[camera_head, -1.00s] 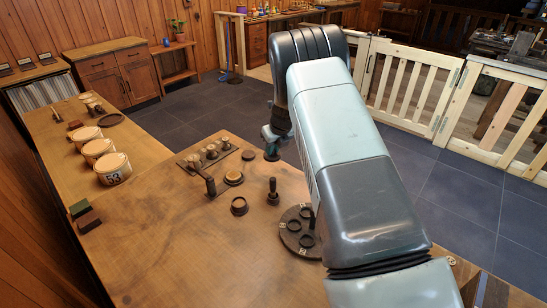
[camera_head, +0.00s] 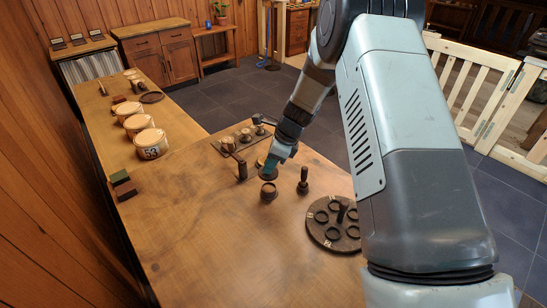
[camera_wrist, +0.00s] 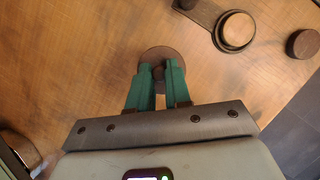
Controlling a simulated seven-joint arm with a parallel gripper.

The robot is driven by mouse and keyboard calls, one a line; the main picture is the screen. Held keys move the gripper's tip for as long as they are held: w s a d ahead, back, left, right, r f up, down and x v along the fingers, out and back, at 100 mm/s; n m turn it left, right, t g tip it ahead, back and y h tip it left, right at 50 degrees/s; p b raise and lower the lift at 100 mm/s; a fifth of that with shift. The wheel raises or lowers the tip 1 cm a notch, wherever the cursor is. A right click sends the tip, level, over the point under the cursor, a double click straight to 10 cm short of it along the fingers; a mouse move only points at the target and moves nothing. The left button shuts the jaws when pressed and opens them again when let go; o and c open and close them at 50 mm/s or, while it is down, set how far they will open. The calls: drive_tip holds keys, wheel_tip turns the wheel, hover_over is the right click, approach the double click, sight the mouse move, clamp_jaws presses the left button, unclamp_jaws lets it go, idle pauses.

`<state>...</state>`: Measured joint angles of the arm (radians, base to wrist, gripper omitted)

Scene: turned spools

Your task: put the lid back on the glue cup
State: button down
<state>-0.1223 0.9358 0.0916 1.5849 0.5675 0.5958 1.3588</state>
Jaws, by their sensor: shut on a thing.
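My gripper (camera_head: 269,172) is low over the table, directly above a small dark round cup (camera_head: 268,192), which I take to be the glue cup. In the wrist view, my green fingers (camera_wrist: 159,84) are closed on a small knob at the near side of a dark brown disc (camera_wrist: 162,53), which appears to be the lid. The disc hides what is under it in that view. In the head view, the fingertips end at the cup's top. I cannot tell whether the lid touches or rests on the cup.
A dark upright handle (camera_head: 303,181) stands close to the right. A dark round tray (camera_head: 318,234) with several rings lies nearer and right. Behind are a board with several spools (camera_head: 245,135) and another dark handle (camera_head: 241,167). The table's front left is clear.

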sight(274, 173)
drive_tip(key=shift+f, duration=2.5)
drive_tip(key=shift+f, duration=0.7)
idle(0.8)
idle(0.3)
drive_tip(key=c, duration=1)
unclamp_jaws()
drive_tip(key=shift+r, duration=4.25)
